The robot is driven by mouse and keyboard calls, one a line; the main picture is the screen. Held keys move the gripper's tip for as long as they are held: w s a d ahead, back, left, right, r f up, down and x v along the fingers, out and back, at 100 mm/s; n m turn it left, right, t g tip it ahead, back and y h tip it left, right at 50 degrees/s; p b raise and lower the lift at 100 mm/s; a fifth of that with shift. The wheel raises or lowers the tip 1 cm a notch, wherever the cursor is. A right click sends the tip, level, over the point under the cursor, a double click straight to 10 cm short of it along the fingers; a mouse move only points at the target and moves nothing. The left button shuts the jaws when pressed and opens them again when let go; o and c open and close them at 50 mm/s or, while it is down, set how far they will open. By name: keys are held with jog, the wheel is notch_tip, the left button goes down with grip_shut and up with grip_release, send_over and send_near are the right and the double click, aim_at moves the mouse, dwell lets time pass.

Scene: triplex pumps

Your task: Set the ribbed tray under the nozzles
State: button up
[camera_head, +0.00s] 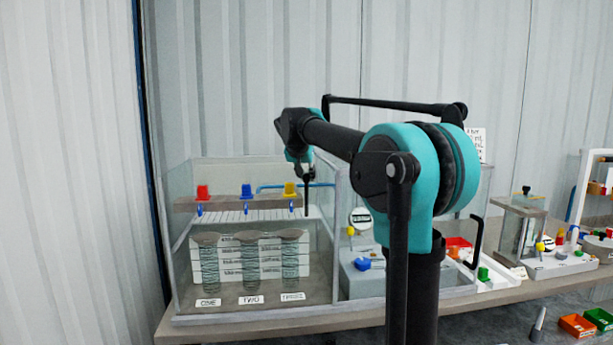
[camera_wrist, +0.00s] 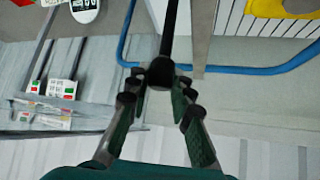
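A white ribbed tray (camera_head: 250,216) lies in the left glass tank, below and behind the nozzles with red (camera_head: 203,192), blue (camera_head: 246,191) and yellow (camera_head: 289,189) caps. Its slats also show at the upper right of the wrist view (camera_wrist: 257,27). My gripper (camera_head: 307,176) is over the tank's right part, right of the yellow nozzle. In the wrist view my fingertips (camera_wrist: 160,82) close in on the round knob of a thin black rod (camera_wrist: 168,35). The rod hangs downward in the head view (camera_head: 306,198). Whether it joins the tray is not visible.
Coiled columns (camera_head: 250,268) labelled ONE, TWO and THREE stand at the tank's front. A blue pipe (camera_wrist: 220,70) runs behind the nozzles. The tank's glass walls stand close around my gripper.

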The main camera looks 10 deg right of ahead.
grip_shut()
jog(key=s, duration=1.5)
jog(key=shift+s, duration=0.15)
jog(key=shift+f, duration=0.1)
jog(key=o, duration=0.9)
grip_release()
jog(key=shift+s, duration=0.1)
